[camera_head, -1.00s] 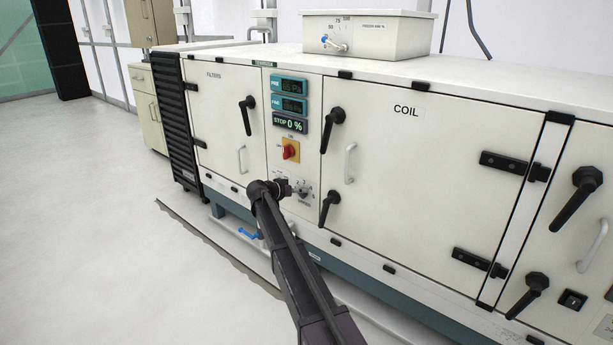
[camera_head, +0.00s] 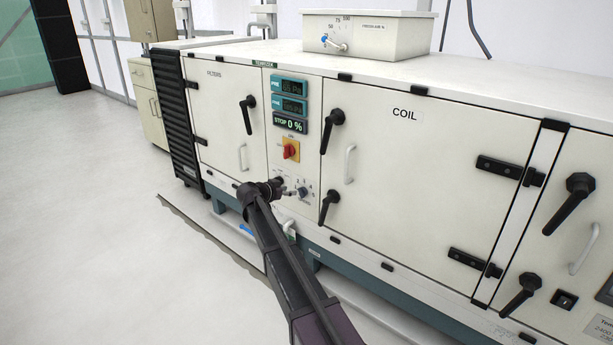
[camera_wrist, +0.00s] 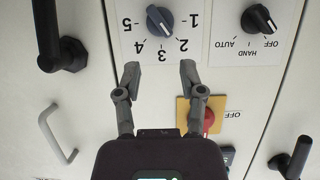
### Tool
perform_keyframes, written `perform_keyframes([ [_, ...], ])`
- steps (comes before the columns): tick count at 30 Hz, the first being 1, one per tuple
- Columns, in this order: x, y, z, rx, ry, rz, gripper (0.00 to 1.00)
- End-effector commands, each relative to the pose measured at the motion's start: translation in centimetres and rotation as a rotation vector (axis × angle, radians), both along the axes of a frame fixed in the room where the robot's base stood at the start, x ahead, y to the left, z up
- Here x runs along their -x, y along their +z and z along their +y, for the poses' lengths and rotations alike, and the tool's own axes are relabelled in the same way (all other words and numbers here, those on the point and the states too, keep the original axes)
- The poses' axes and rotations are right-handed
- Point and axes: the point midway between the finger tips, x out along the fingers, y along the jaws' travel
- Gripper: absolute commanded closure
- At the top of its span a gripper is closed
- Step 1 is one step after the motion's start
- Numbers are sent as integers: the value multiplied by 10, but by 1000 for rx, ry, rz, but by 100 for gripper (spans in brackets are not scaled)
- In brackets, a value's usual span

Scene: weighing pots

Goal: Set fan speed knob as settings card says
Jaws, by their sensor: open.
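The fan speed knob (camera_head: 303,193) is a dark grey dial on the white control panel, right of my gripper (camera_head: 286,190). In the wrist view, which is upside down, the knob (camera_wrist: 160,20) sits on a white plate numbered 1 to 5. Its grip is slanted; I cannot tell surely which number it points at. My gripper (camera_wrist: 160,70) is open and empty, its fingertips apart and just below the numbers in that picture, not touching the knob. No readable settings card shows; a partly cut-off label (camera_head: 604,326) is at the right edge.
A HAND-OFF-AUTO knob (camera_wrist: 258,19) is beside the fan plate. A red switch on yellow (camera_head: 290,150) is above, under a display (camera_head: 290,124) reading STOP 0 %. Black door handles (camera_head: 328,206) stick out close to the right. The floor at left is clear.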

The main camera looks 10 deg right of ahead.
Motion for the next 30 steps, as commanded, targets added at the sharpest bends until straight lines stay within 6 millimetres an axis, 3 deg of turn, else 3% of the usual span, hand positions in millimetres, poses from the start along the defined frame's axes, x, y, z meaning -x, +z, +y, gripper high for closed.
perform_keyframes([
  [14, 40, 29, 49, 1, 2, 1, 49],
  [30, 72, 57, 20, -27, 1, 144, 49],
])
